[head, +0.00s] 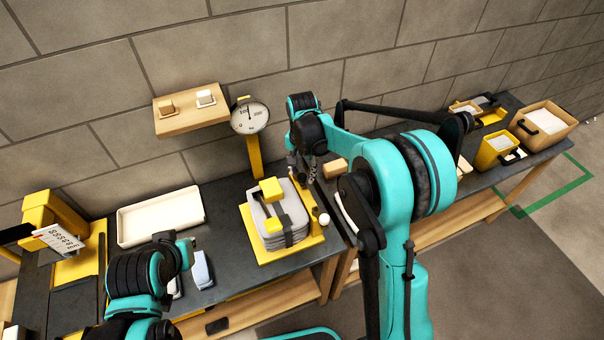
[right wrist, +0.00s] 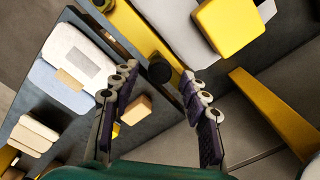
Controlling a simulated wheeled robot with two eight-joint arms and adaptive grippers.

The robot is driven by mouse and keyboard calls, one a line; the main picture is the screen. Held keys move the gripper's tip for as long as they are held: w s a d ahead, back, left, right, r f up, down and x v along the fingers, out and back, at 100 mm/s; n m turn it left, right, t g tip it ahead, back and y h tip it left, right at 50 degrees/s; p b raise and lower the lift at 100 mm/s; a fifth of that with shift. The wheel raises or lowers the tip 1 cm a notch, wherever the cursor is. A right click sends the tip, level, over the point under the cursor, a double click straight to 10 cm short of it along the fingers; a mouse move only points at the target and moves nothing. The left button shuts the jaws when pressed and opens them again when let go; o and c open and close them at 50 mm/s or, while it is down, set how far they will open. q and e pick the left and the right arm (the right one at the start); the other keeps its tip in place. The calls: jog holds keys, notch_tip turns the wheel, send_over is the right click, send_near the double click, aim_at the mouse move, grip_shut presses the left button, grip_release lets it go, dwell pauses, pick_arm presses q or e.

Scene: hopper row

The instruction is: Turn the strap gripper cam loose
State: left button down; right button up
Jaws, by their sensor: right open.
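The strap gripper (head: 318,244) is a yellow base with a stack of grey pads (head: 286,221) on it. A dark strap crosses the pads, and yellow blocks (head: 271,190) sit on top. A white ball knob (head: 324,219) is at its right side. I cannot tell which part is the cam. The right wrist view shows a yellow block (right wrist: 228,24) on the grey pads and a dark round knob (right wrist: 160,72) beyond my fingertips. My right gripper (head: 303,166) is open and empty, above the back right of the base; its fingers (right wrist: 160,84) are spread. My left gripper's fingers are not visible.
A dial gauge (head: 250,117) stands behind on a yellow post. A white tray (head: 160,216) lies to the left. A small wooden block (head: 335,167) lies right of my right gripper. A wooden shelf (head: 191,110) is on the wall. Bins (head: 544,125) stand far right.

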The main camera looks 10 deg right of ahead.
jog(key=shift+f, duration=0.35)
grip_shut()
